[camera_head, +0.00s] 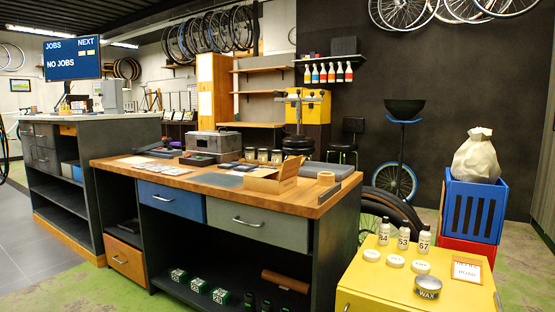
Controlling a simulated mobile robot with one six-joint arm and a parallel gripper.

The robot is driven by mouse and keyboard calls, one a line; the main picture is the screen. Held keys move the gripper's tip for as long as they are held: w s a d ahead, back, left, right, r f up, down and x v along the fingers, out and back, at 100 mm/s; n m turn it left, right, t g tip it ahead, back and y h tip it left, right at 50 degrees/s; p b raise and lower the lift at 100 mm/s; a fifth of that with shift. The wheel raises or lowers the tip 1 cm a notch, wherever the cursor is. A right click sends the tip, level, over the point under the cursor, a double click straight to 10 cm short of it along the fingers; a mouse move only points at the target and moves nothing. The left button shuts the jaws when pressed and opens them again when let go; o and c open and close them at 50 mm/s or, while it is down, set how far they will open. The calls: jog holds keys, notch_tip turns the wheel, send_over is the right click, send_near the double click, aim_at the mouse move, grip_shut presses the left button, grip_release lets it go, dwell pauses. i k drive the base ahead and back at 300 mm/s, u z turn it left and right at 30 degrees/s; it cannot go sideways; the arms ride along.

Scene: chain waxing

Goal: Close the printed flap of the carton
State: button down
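A small brown cardboard carton (273,184) stands on the wooden top of the workbench (310,202), near its right end. Its top looks open, with a flap raised at the right and another part spread toward the left. The print on the flap is too small to make out, so I cannot tell which flap carries it. My gripper is not in this view.
A tape roll (326,178) lies right of the carton, and several jars (263,155) stand behind it. A grey toolbox (214,142) is farther left. A yellow cabinet (375,285) with bottles and a wax tin (428,287) stands at front right.

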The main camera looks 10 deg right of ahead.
aim_at(290, 168)
jog(key=z, duration=0.1)
jog(key=i, duration=1)
jog(key=z, duration=0.05)
